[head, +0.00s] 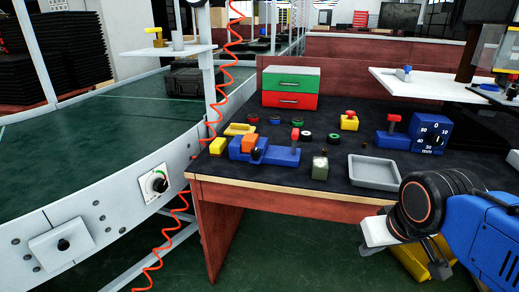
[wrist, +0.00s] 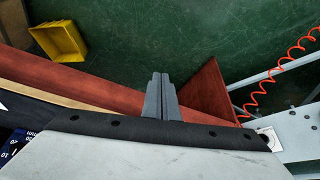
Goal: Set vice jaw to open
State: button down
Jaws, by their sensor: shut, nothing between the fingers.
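A blue vice-like fixture (head: 285,156) stands at the front left of the dark bench top. It carries an orange block (head: 249,143), a black knob and a red-topped upright handle (head: 295,134). Whether its jaw is open or shut is too small to tell. My gripper shows in the wrist view (wrist: 160,78), its two grey fingers shut together with nothing between them. The fixture is not in the wrist view.
A grey tray (head: 374,173) lies at the bench's front right. Behind it stand a blue dial box (head: 431,133) and another red-handled blue fixture (head: 393,139). A green-and-red drawer box (head: 290,87) is at the back. The curved conveyor (head: 110,115) and an orange coiled cord (head: 214,110) are left.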

jog(key=c, duration=1.8)
grip_release()
jog(key=shift+w+r, duration=0.15)
jog(key=shift+o, duration=0.4)
jog(key=w+a+r+n, duration=0.1)
jog(key=w+a+r, duration=0.2)
jog(key=w+r, duration=0.3)
jog(key=w+a+r+n+y, duration=0.1)
jog(key=w+a+r, duration=0.2)
jog(key=w+r, duration=0.4)
jog(key=shift+w+a+r+n, duration=0.25)
jog(key=shift+w+n, duration=0.05)
jog(key=shift+w, duration=0.65)
notch_tip(320, 180, up, 9)
jog(key=n+y, duration=0.1)
jog(key=n, duration=0.2)
send_over(256, 150)
jog(key=s+d, duration=0.3)
jog(key=s, duration=0.4)
jog(key=shift+g, duration=0.4)
jog(key=x, duration=1.7)
jog(key=shift+w+f, duration=0.1)
jog(key=shift+w, duration=0.2)
